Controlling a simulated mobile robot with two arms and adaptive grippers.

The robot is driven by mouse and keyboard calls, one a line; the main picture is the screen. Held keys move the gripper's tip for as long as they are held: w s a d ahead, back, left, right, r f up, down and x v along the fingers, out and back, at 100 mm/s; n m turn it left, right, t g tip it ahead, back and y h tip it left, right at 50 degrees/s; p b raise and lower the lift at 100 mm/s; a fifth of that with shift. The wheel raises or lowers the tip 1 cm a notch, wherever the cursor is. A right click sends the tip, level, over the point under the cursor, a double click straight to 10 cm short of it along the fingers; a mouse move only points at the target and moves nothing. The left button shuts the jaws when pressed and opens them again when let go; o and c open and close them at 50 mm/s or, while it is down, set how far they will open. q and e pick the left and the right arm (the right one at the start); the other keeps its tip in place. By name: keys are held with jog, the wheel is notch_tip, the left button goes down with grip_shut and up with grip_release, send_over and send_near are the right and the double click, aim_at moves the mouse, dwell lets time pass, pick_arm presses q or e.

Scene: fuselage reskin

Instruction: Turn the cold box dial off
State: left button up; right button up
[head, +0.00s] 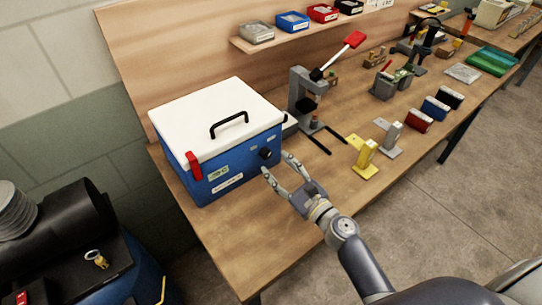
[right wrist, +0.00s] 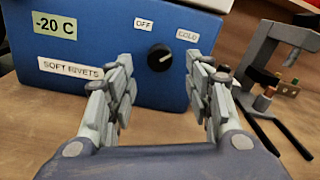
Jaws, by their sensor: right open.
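The cold box (head: 215,160) is blue with a white lid and stands on the bench's near left end. Its lid is down. A black round dial (head: 265,153) sits on its front face at the right; in the right wrist view the dial (right wrist: 159,57) lies below and between an OFF label (right wrist: 144,24) and a COLD label (right wrist: 187,35). A small pale mark shows on the dial; its exact direction is hard to tell. My right gripper (head: 277,164) is open and empty, fingers spread just in front of the dial, apparently not touching it. My left gripper is out of view.
A press with a red-ended lever (head: 303,95) stands just right of the box. A yellow bracket (head: 365,157) and a grey one (head: 389,139) stand farther right. The bench front (head: 255,230) is clear.

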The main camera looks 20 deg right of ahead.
aim_at(268, 157)
jog(key=x, duration=0.3)
jog(key=shift+w+a, duration=0.15)
jog(key=shift+w, duration=0.35)
jog(key=shift+c, duration=0.9)
jog(key=c, duration=0.9)
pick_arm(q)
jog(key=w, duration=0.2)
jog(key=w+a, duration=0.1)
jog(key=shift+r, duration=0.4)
